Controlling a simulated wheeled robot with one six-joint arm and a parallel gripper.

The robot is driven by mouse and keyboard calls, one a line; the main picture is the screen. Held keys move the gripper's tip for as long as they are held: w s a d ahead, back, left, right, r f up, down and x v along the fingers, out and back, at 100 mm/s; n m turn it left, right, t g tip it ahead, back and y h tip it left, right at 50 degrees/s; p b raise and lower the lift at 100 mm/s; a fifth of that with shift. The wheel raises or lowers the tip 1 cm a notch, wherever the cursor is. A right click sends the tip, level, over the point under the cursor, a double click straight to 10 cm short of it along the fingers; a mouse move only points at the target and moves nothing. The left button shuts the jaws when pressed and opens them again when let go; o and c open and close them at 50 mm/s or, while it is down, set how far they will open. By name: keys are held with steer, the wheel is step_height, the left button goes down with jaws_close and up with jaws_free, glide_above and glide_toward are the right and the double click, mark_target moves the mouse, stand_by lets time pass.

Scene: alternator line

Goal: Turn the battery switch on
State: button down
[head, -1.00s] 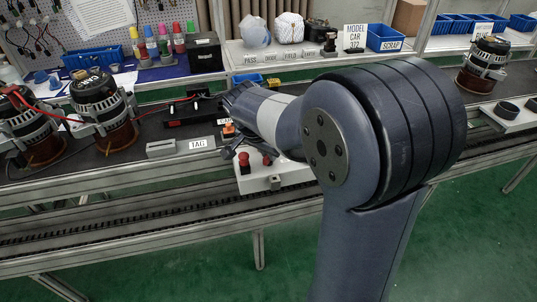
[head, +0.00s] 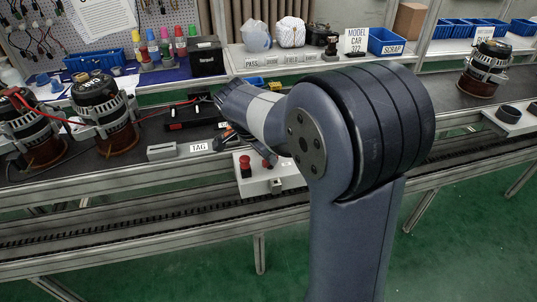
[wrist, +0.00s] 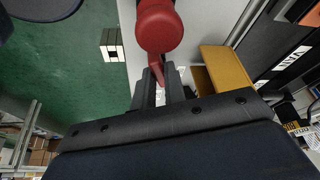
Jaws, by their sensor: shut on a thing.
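A white control box (head: 262,183) sits at the front edge of the bench. In the wrist view, the battery switch (wrist: 159,28) is a round red knob with a narrow red handle reaching down between my fingertips. My gripper (wrist: 160,84) is shut on that handle. In the head view, the gripper is mostly hidden behind my wrist and forearm. I cannot tell the switch's on or off position.
A TAG plate (head: 199,147) and grey block (head: 162,151) lie left of the box. Alternators (head: 104,113) with red leads stand farther left. A black tester (head: 194,113) is behind. A yellow-brown block (wrist: 226,70) shows close to the right of my gripper.

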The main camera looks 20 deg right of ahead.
steer(key=c, duration=1.5)
jaws_free()
steer(key=shift+o, duration=0.2)
steer(key=shift+r, duration=0.1)
steer(key=p+v, duration=0.2)
steer(key=v, duration=0.8)
steer(key=shift+a+r, duration=0.25)
steer(key=shift+s, duration=0.1)
